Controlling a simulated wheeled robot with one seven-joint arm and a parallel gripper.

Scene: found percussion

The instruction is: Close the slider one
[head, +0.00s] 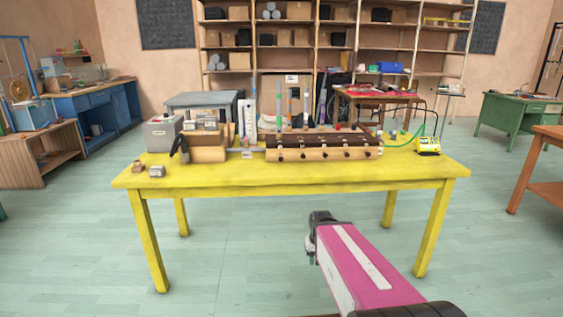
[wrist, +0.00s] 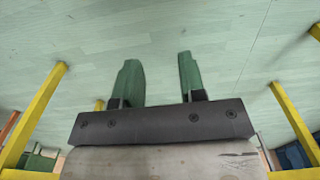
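A long wooden instrument (head: 323,155) with a dark top and a row of dark knobs stands on the yellow table (head: 300,178). Several thin upright rods (head: 279,108) rise at its back, some with coloured parts. I cannot tell which part is slider one, or whether it is open or closed. My gripper (wrist: 158,82) shows in the wrist view with its two green fingers apart and only floor between them. It is empty.
A wooden block (head: 206,153) with a dark handle-like piece stands left of the instrument. A grey box (head: 162,133) and small blocks (head: 157,171) are further left. A yellow device (head: 428,146) with green cable is at the right. The table's front strip is mostly clear.

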